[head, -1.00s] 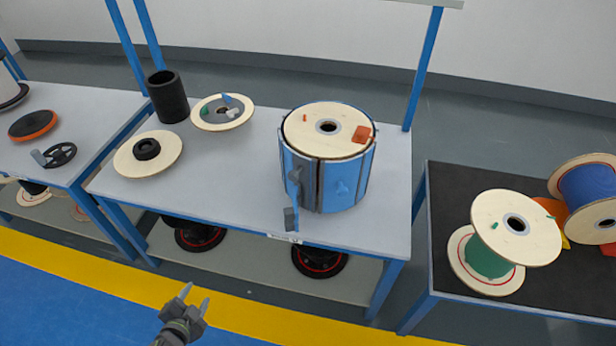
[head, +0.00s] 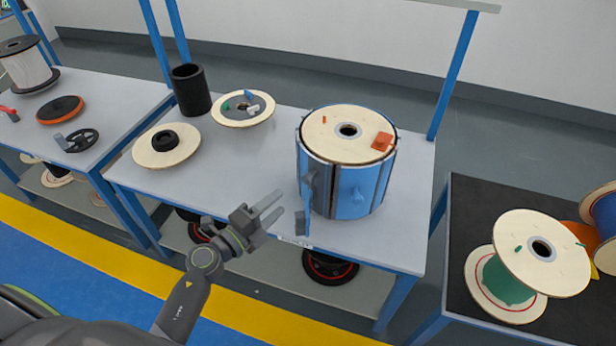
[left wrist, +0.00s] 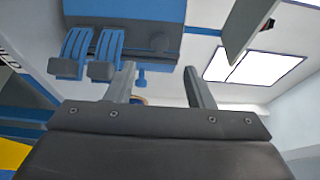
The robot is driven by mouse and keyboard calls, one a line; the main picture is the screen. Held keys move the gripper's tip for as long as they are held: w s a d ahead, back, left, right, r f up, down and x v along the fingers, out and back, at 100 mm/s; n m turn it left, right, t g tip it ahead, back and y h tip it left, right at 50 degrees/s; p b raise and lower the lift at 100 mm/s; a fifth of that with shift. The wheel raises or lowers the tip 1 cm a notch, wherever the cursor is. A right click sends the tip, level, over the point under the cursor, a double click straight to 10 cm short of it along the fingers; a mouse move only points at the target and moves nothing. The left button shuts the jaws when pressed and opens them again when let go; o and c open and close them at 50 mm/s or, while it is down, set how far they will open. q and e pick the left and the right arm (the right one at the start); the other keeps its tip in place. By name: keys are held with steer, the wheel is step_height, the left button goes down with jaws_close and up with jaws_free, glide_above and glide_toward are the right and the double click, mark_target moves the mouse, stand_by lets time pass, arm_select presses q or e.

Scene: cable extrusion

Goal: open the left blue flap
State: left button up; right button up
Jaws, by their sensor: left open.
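The blue drum casing (head: 364,185) stands on the grey table around a pale wooden spool (head: 335,138). Its left blue flap (head: 301,160) lies along the casing's left side, close against the spool. A grey-and-blue latch (head: 302,222) hangs at the casing's lower front left. My left gripper (head: 282,202) is open and empty, just left of the latch and apart from it, with its fingers pointing right. In the left wrist view, blue levers with grey ends (left wrist: 101,70) show beyond the open fingers (left wrist: 160,76). My right gripper is not in view.
The table's front middle is clear.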

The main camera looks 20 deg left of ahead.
mark_target(305, 182)
arm_select(q)
steer(key=x, duration=1.1)
steer(key=shift+w+d, duration=0.15)
steer(key=shift+w, duration=0.2)
jaws_close()
